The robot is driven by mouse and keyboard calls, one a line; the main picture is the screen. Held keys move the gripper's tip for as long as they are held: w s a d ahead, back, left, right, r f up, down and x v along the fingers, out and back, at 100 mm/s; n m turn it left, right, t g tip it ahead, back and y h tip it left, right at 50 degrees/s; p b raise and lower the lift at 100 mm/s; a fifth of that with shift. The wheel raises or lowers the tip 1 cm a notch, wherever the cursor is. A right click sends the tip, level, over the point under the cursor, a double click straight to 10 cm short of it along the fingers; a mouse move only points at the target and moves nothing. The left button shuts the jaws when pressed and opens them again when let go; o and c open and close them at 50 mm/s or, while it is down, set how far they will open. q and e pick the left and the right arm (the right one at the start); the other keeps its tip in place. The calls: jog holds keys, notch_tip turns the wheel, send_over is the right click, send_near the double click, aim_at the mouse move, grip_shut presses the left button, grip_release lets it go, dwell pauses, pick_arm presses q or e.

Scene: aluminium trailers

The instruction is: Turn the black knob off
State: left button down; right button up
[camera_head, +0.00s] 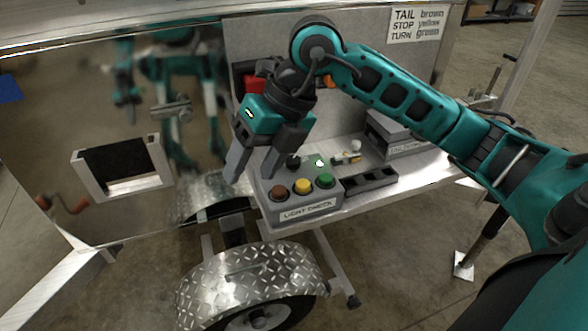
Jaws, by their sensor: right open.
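The black knob (293,161) sits on the top of a grey box (262,203) labelled "LIGHT CHECK". It is small, so I cannot make out which way it points. A pale green lamp (319,162) beside it looks lit. Brown (278,192), yellow (302,186) and green (325,181) buttons line the front of the box top. My right gripper (251,177) is open and empty, pointing down, to the left of the knob near the box's left edge. It appears apart from the knob. My left gripper is not in view.
The box stands on a metal shelf (400,184) of the trailer. A black tray (370,181) and another grey box (398,134) lie to its right. A wheel fender (250,279) is below. A shiny panel (100,115) at left reflects my body. A wiring sign (417,24) hangs behind.

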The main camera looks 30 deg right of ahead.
aim_at(293, 159)
jog(key=w+d+r+m+t+h+b, duration=0.1)
jog(key=w+d+r+m+t+h, duration=0.15)
jog(key=d+h, duration=0.6)
jog(key=w+d+f+b, duration=0.1)
jog(key=f, duration=0.2)
jog(key=w+d+f+y+b, duration=0.1)
jog(key=w+f, duration=0.1)
jog(key=f, duration=0.2)
jog(key=w+d+f+y+b, duration=0.1)
jog(key=f, duration=0.3)
jog(key=shift+w+d+f+g+y, duration=0.1)
jog(key=shift+w+d+g+y, duration=0.15)
jog(key=shift+w, duration=0.05)
jog(key=shift+c, duration=0.2)
jog(key=c, duration=1)
